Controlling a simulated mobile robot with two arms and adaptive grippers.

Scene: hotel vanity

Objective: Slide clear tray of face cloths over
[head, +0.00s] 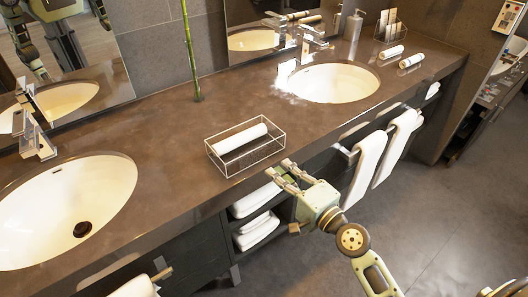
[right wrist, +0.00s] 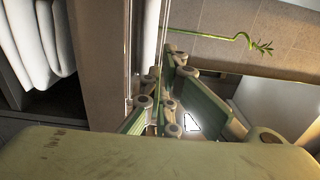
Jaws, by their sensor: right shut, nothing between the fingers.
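The clear tray (head: 256,160) is an open box with thin see-through walls on the dark counter between the two sinks, close to the front edge. A rolled white face cloth (head: 240,138) lies in it. My right gripper (head: 281,172) is shut and empty, with its fingertips at the tray's front right corner. I cannot tell whether they touch it. In the right wrist view the shut fingers (right wrist: 168,105) are beside thin clear edges that look like the tray's wall. My left gripper is not in view.
The left sink (head: 60,205) and right sink (head: 333,83) flank the tray, with bare counter around it. A green stalk (head: 192,60) stands behind. Rolled cloths (head: 392,52) lie at the far right. White towels (head: 370,160) hang below the counter's front edge.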

